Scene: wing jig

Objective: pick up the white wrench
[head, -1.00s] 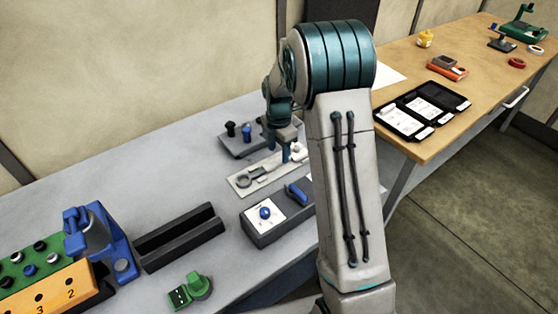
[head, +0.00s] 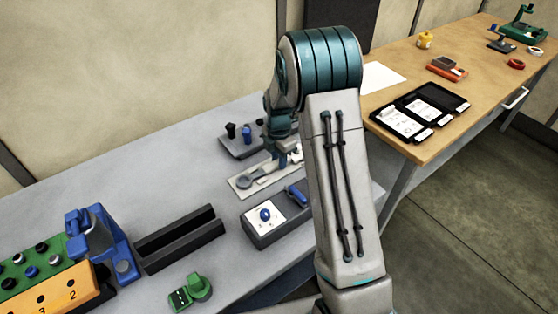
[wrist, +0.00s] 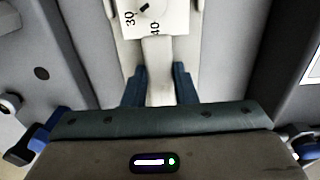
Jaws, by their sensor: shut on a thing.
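In the head view my gripper (head: 283,160) is low over a pale tray (head: 238,188) on the grey bench. Part of the white wrench (head: 295,153) shows just right of the fingers; my arm hides what lies further right. I cannot tell whether the wrench touches the tray.
A dark block with knobs (head: 240,143) stands behind the tray. A grey box (head: 262,234) with a blue knob and blue handle stands in front. A dark slotted rail (head: 180,240), a green tool (head: 190,292) and a blue clamp (head: 100,235) are to the left.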

